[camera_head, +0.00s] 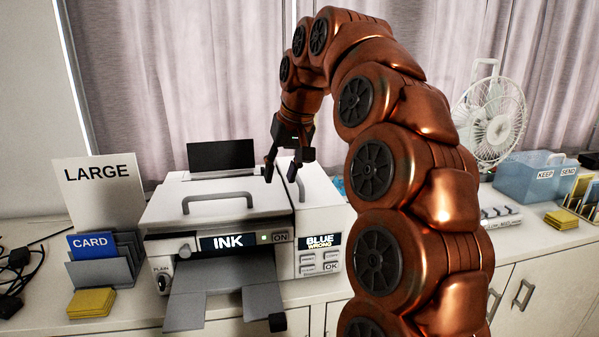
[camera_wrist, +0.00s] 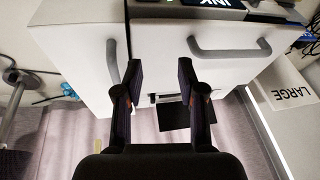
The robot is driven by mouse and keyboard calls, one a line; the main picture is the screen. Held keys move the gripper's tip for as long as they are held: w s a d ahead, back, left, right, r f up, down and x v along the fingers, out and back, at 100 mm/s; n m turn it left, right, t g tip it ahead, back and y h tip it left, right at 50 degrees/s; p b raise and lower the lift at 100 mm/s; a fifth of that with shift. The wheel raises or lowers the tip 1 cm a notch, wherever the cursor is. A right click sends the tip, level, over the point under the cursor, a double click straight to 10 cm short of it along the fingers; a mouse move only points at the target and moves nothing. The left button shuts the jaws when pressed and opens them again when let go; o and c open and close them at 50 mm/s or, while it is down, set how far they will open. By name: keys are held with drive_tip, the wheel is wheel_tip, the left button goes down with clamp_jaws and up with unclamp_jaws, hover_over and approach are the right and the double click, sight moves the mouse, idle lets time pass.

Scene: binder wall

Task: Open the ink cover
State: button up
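A white printer (camera_head: 315,212) stands on the counter with a dark INK sign (camera_head: 228,242) on its front. Its wide left lid (camera_head: 250,192) is down and has a grey handle (camera_head: 215,196); this handle also shows in the wrist view (camera_wrist: 232,50). The narrower right part has its own grey handle (camera_wrist: 112,62), and its top looks closed. No label on either lid shows which is the ink cover. My gripper (camera_head: 281,172) is open and empty, fingers down, above the printer near the seam between the parts. In the wrist view its fingertips (camera_wrist: 162,70) lie between the two handles.
A LARGE sheet (camera_head: 102,192), CARD holder (camera_head: 97,252) and yellow cards (camera_head: 91,303) stand left. A blue bin (camera_head: 530,176) and white fan (camera_head: 490,120) are right. My arm hides the counter's middle.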

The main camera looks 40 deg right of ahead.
drive_tip(key=m+t, duration=0.1)
drive_tip(key=m, duration=0.1)
approach(298, 176)
drive_tip(key=shift+h, duration=0.3)
drive_tip(key=shift+a+p+x, duration=0.2)
drive_tip(key=shift+p+x, duration=0.55)
drive_tip(key=shift+x, duration=3.4)
drive_tip(key=shift+c, duration=0.2)
clamp_jaws()
